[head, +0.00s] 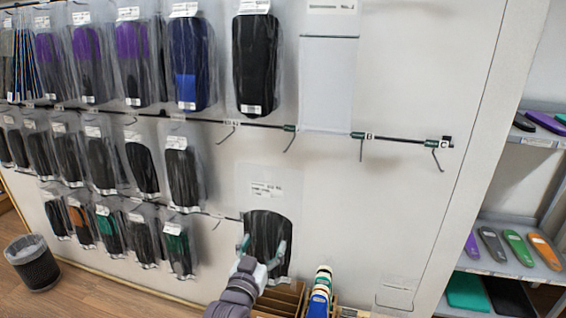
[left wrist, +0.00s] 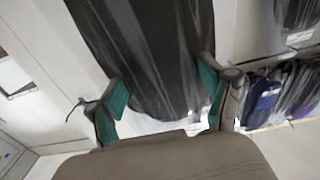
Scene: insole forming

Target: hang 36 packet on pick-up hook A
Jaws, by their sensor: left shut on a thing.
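My left gripper (head: 262,248) is shut on a clear packet (head: 267,228) with a dark insole and a white label, which I take to be the 36 packet. The packet hangs upright in front of the white panel, below the hook rail. In the left wrist view, the green-padded fingers (left wrist: 160,88) are on both sides of the dark packet (left wrist: 150,45). Pick-up hook A (head: 290,140), whose letter is hard to read, looks empty and is above and slightly right of the packet. My right gripper is not in view.
Hooks B (head: 361,147) and C (head: 437,155) are empty on the same rail. A large black packet (head: 256,65) hangs above, and several packets (head: 183,178) fill the left rows. A cardboard box (head: 282,300) is below. Shelves (head: 520,262) with coloured insoles stand at the right.

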